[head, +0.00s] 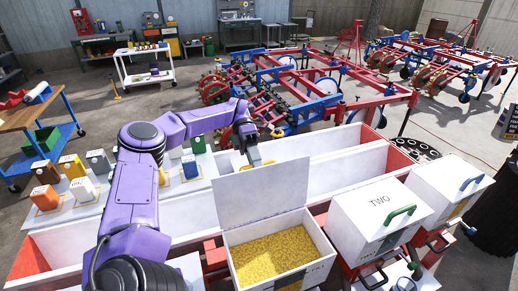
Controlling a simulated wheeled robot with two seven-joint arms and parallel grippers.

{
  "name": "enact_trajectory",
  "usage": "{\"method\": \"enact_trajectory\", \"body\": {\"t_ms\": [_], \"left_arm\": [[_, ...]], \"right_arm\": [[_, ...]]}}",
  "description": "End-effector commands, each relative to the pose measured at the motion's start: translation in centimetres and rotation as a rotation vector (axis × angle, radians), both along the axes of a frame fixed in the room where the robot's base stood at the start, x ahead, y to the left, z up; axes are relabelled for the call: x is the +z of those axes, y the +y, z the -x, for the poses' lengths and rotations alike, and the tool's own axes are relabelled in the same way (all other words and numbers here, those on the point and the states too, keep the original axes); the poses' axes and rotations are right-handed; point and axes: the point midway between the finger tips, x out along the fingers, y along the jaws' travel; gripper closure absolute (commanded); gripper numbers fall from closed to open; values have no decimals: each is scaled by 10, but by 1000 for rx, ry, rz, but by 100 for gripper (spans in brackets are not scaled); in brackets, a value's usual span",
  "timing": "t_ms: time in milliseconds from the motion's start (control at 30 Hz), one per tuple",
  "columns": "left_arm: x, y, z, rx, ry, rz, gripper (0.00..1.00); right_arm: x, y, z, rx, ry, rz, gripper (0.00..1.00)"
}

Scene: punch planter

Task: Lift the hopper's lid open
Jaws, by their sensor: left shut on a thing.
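The hopper (287,285) is a white box at the bottom middle of the head view, with yellow grain (272,255) showing inside. Its white lid (260,200) stands raised, steeply tilted up from the far rim. My left gripper (251,157) is at the far side of the lid's top edge, at the end of the purple arm. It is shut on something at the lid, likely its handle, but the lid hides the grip. My right gripper is not in view.
A closed hopper marked TWO (377,215) with a green handle stands to the right, and another closed hopper (447,190) with a blue handle beyond it. Long white troughs (340,150) run behind. Several small colored containers stand on a white table (200,190) at left.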

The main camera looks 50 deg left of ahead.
Motion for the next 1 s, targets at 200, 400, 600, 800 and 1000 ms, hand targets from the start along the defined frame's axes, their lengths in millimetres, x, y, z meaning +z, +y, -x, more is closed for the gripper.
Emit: {"method": "enact_trajectory", "body": {"t_ms": [200, 400, 600, 800, 1000], "left_arm": [[-10, 0, 3, -8, 15, -17, 64], [-6, -1, 1, -7, 11, -11, 58], [2, 0, 0, -6, 6, -9, 58], [38, -11, 14, -8, 0, -3, 58], [80, -38, 44, -9, -1, -5, 58]], "right_arm": [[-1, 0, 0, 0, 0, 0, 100], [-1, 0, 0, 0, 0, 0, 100], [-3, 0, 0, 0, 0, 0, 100], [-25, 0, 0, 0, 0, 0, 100], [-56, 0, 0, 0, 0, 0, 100]]}}
